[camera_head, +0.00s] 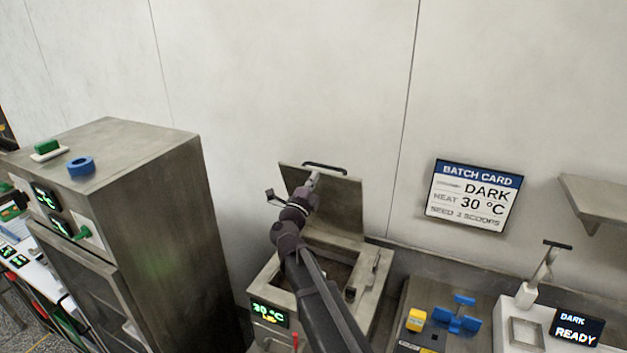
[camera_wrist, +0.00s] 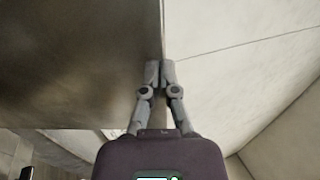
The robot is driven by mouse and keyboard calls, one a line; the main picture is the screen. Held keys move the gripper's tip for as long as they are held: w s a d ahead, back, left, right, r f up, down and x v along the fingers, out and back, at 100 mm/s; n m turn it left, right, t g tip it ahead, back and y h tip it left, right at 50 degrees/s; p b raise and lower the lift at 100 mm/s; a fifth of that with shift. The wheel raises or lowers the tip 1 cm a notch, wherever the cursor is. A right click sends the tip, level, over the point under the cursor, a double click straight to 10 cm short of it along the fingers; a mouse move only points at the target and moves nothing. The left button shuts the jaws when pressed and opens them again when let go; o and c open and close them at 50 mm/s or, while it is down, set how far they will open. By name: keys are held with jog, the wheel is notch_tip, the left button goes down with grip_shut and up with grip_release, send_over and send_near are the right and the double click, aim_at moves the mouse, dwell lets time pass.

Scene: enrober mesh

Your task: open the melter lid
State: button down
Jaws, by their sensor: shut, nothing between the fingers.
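The melter (camera_head: 374,302) is a grey metal box with a green "30 °C" display (camera_head: 269,312) on its front. Its lid (camera_head: 341,200) stands raised at the back, close to upright, with a dark bar handle (camera_head: 325,168) along its top edge. The opening below it shows a brown inside, partly hidden by my arm. My gripper (camera_head: 313,180) is shut and empty in front of the lid's inner face, below the handle. In the wrist view the closed fingertips (camera_wrist: 160,66) are at the edge of a grey-brown panel (camera_wrist: 75,65), likely the lid; whether they touch it I cannot tell.
A tall metal cabinet (camera_head: 180,230) stands left of the melter, with a blue ring (camera_head: 81,166) and a green-topped block (camera_head: 46,148) on top. To the right are a yellow block (camera_head: 416,319), a blue fixture (camera_head: 457,315) and a scale (camera_head: 526,333). A batch card (camera_head: 473,195) hangs on the wall.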

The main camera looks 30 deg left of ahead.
aim_at(324, 167)
jog(key=p+x, duration=0.2)
jog(key=x, duration=0.6)
jog(key=shift+w+f, duration=0.15)
jog(key=shift+w, duration=0.1)
jog(key=shift+s, duration=0.15)
jog(key=shift+s+d+f, duration=0.1)
jog(key=shift+s+d, duration=0.05)
jog(key=shift+s, duration=0.35)
jog(key=s+d+b, duration=0.1)
jog(key=s, duration=1.1)
jog(key=shift+s+d+f, duration=0.2)
jog(key=shift+s+f, duration=0.1)
jog(key=shift+f, duration=0.15)
jog(key=shift+w, duration=0.1)
